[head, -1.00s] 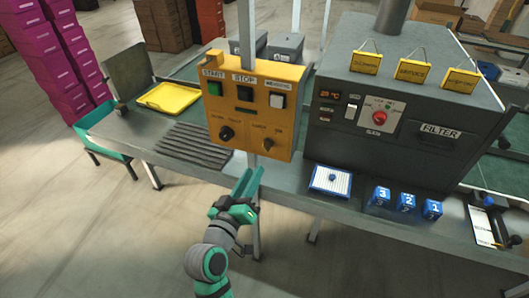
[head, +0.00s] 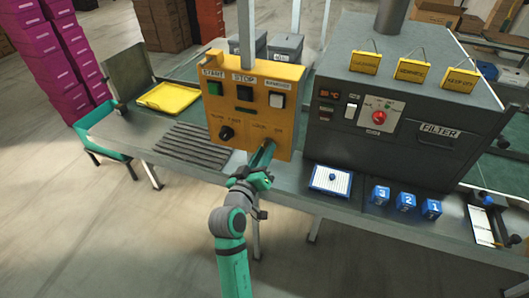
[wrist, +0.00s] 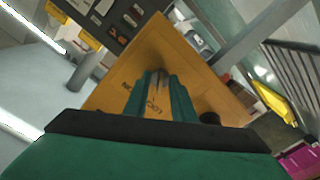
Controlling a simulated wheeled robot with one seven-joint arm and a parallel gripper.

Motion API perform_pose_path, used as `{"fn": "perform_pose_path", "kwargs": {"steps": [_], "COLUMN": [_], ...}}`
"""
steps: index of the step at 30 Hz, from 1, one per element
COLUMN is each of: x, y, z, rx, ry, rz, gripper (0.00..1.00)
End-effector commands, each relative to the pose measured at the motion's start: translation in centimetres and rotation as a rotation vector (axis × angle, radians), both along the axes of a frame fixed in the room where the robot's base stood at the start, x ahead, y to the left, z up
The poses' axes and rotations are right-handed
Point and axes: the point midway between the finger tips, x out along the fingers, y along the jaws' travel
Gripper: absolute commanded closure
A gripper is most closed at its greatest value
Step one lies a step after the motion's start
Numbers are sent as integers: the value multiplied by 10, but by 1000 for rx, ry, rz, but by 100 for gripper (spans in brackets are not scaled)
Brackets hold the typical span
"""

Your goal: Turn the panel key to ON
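The yellow control panel (head: 246,120) stands upright on a post in the head view, with a green START button, a STOP button, a white button and a black knob (head: 226,133) at its lower left. My gripper (head: 266,150) is at the panel's lower right, where the key switch is hidden behind the fingers in the head view. In the wrist view, the fingers of my gripper (wrist: 161,80) point at the panel face (wrist: 150,50) with a narrow gap between them. Something small and greyish shows in that gap, likely the key; contact with it cannot be told.
A grey machine (head: 400,110) with a red knob stands close to the panel's right. A white pad (head: 331,180) and blue numbered blocks (head: 406,201) are on the bench at the right. A yellow tray (head: 168,97) lies at the left.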

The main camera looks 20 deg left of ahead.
Motion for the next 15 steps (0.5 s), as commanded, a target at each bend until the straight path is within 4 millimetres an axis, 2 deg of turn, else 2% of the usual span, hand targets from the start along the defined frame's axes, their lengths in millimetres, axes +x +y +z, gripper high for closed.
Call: {"fn": "perform_pose_path", "kwargs": {"steps": [2, 5, 6, 15], "x": [0, 0, -1, -1], "y": [0, 1, 1, 1], "z": [0, 0, 0, 0], "rx": [0, 0, 0, 13], "ry": [1, 0, 0, 0], "rz": [1, 2, 2, 2], "gripper": [77, 98, 100, 100]}}
